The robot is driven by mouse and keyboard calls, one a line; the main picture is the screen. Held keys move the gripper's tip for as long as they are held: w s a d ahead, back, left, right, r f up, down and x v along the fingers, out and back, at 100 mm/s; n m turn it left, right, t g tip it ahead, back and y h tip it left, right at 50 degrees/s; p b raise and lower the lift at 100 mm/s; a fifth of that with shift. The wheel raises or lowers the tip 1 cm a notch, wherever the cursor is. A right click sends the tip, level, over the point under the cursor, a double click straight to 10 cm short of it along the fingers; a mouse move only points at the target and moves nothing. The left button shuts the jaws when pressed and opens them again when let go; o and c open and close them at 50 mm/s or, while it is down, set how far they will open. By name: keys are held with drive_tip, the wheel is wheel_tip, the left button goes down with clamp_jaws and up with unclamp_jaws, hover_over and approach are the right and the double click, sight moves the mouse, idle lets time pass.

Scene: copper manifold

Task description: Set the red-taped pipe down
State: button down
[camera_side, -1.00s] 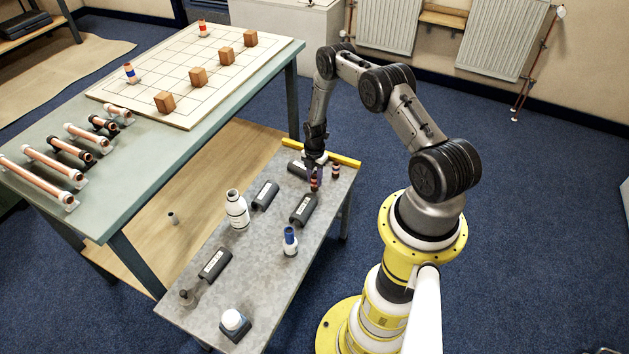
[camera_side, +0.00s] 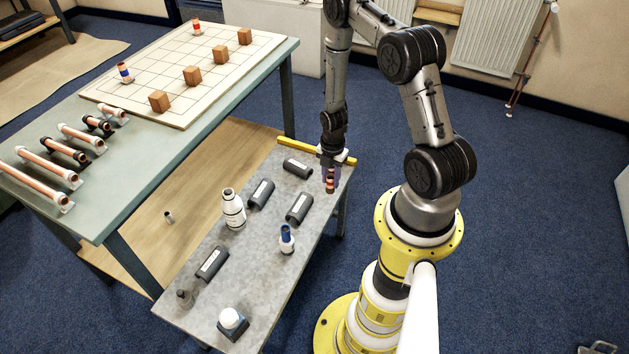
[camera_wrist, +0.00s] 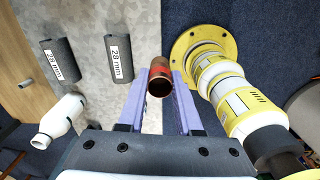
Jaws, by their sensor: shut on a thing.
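The red-taped pipe (camera_side: 330,183) is a short copper tube with a red band, upright near the far right corner of the grey metal bench. My gripper (camera_side: 331,172) points down over that corner and is shut on the pipe. In the wrist view the pipe (camera_wrist: 159,78) shows its open end and red band between the purple fingers of my gripper (camera_wrist: 158,80). Its lower end is close to the bench top; I cannot tell whether it touches.
Dark blocks with white labels (camera_side: 300,208) lie on the grey bench (camera_side: 265,245). A white bottle (camera_side: 233,209) and a blue-topped bottle (camera_side: 286,240) stand among them. A yellow bar (camera_side: 300,150) runs along the far edge. The green table (camera_side: 150,145) holds copper pipes and wooden cubes.

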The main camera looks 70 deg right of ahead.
drive_tip(key=shift+s+a, duration=0.2)
drive_tip(key=shift+s, duration=0.05)
drive_tip(key=w+a+n, duration=0.3)
drive_tip(key=a+n, duration=0.5)
drive_tip(key=a, duration=1.4)
drive_tip(key=w+f, duration=0.3)
drive_tip(key=w, duration=0.1)
drive_tip(key=w+a+f, duration=0.1)
drive_tip(key=w+f, duration=0.2)
drive_tip(key=w, duration=0.2)
drive_tip(key=w+f, duration=0.3)
drive_tip(key=w, duration=0.1)
drive_tip(key=shift+w+a, duration=0.15)
drive_tip(key=shift+w, duration=0.2)
drive_tip(key=shift+w+f, duration=0.15)
drive_tip(key=shift+f, duration=0.75)
drive_tip(key=shift+w+f, duration=0.1)
drive_tip(key=shift+f, duration=0.75)
drive_tip(key=shift+f, duration=0.1)
drive_tip(key=c, duration=0.6)
unclamp_jaws()
